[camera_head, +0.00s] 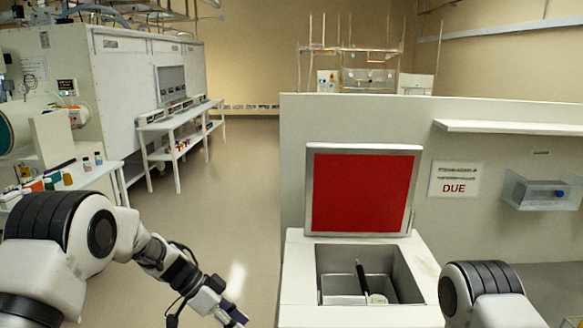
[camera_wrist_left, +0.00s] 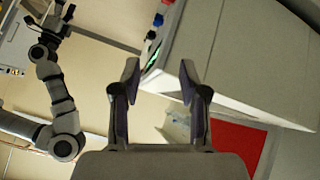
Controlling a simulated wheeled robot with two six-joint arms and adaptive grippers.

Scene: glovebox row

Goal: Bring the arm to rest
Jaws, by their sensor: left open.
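My left arm (camera_head: 95,245) comes in from the left in the head view, bent down and forward. My left gripper (camera_head: 235,318) shows at the bottom edge, over the floor, left of the white box. In the left wrist view my left gripper (camera_wrist_left: 160,75) has its two fingers apart with nothing between them. My right arm (camera_head: 485,290) shows only as a shoulder part at the bottom right of the head view. A jointed arm (camera_wrist_left: 58,100), which looks like my right one, is at the left of the wrist view; its gripper is too small to read.
A white box (camera_head: 295,290) with its red-faced lid (camera_head: 362,195) raised stands ahead; a dark-handled item (camera_head: 362,277) is inside. A partition (camera_head: 300,150) with a shelf (camera_head: 510,127) rises behind. A bench (camera_head: 95,173) with bottles is left. The floor aisle (camera_head: 220,190) is clear.

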